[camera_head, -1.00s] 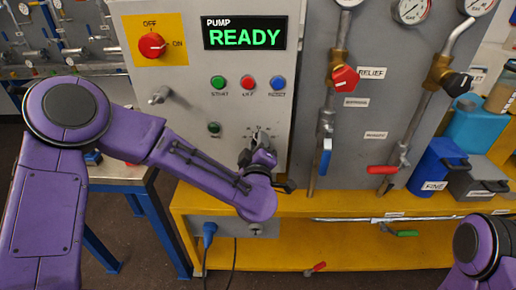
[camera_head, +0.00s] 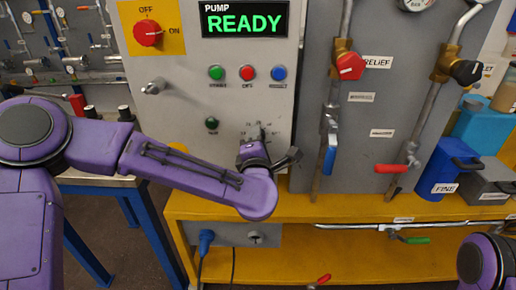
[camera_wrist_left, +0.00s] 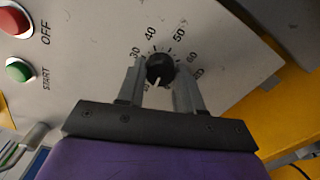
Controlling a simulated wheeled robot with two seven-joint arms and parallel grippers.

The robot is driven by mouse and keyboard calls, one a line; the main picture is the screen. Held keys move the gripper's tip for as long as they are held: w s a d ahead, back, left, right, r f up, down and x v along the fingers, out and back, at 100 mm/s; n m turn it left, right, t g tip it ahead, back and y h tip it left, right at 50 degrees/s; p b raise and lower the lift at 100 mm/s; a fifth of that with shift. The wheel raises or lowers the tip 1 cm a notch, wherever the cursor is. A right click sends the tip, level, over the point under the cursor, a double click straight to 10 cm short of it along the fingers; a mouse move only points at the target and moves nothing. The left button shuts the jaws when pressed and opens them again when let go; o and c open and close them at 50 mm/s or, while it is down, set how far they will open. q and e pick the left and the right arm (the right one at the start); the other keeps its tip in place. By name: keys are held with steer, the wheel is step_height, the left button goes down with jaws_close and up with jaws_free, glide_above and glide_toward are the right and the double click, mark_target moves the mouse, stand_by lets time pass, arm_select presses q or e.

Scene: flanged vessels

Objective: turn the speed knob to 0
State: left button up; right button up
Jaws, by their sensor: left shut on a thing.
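The speed knob (camera_wrist_left: 160,70) is round and black with a white pointer line, inside a printed number scale on the grey panel. In the left wrist view its pointer points down and slightly left, away from the printed 40 and 50. My left gripper (camera_wrist_left: 160,77) has one finger on each side of the knob and is shut on it. My right gripper is out of view.
The pump display (camera_head: 245,19) reads READY. Green (camera_head: 216,72), red (camera_head: 248,72) and blue (camera_head: 279,72) buttons sit above the knob. A red OFF/ON switch (camera_head: 148,32) is at upper left. Pipes with a red relief valve (camera_head: 350,66) stand right. A yellow bench (camera_head: 350,206) lies below.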

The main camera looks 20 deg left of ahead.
arm_select(q)
steer(key=shift+f+n+b, duration=0.1)
steer(key=shift+n+b, duration=2.75)
steer(key=shift+n, duration=0.75)
steer(key=o, duration=1)
steer(key=shift+o, duration=0.2)
steer(key=v, duration=1)
steer(key=shift+s+b, duration=0.3)
steer(key=shift+b, duration=0.1)
